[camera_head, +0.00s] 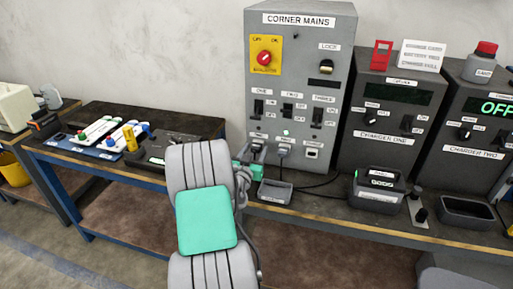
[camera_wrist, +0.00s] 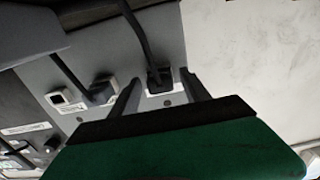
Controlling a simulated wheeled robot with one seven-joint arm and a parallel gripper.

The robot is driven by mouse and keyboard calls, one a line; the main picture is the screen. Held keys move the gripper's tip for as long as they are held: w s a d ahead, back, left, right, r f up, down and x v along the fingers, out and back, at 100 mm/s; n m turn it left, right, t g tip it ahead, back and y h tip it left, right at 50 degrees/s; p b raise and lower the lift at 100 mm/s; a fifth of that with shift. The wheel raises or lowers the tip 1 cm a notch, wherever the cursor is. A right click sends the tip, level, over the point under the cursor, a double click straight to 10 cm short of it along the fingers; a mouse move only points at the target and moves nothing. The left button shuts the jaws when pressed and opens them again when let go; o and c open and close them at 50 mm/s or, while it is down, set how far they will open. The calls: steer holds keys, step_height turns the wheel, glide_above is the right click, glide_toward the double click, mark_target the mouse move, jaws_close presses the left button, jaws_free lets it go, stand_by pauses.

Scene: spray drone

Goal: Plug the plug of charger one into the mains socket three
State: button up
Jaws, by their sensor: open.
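The grey Corner Mains box (camera_head: 298,85) stands at the back with a row of three sockets low on its front. Socket three (camera_head: 312,153) is empty, a white-framed inlet, also in the wrist view (camera_wrist: 60,98). Dark plugs with cables sit in socket one (camera_head: 257,148) and the middle socket (camera_head: 283,151). My gripper (camera_wrist: 160,88) is open, its fingers on either side of the socket-one plug (camera_wrist: 158,78), apparently not closed on it. Charger one (camera_head: 385,120) stands to the right of the mains box. I cannot trace which plug belongs to it.
Charger two (camera_head: 478,130) stands at the far right. A small grey tray (camera_head: 275,193) lies below the sockets, with black cables running across the bench. A battery in a cradle (camera_head: 378,190) and an empty cradle (camera_head: 467,212) stand before the chargers. My arm covers the bench's left part.

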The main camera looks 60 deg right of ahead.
mark_target(255, 151)
steer(key=shift+f+b, duration=0.1)
steer(key=shift+b, duration=0.25)
steer(key=shift+c, duration=0.5)
jaws_close()
stand_by(0.4)
steer(key=shift+s+a+b, duration=0.25)
steer(key=shift+a+b, duration=0.8)
steer(key=shift+a, duration=0.45)
steer(key=shift+s+a+b, duration=0.2)
steer(key=shift+a+b, duration=0.8)
steer(key=shift+a, duration=0.45)
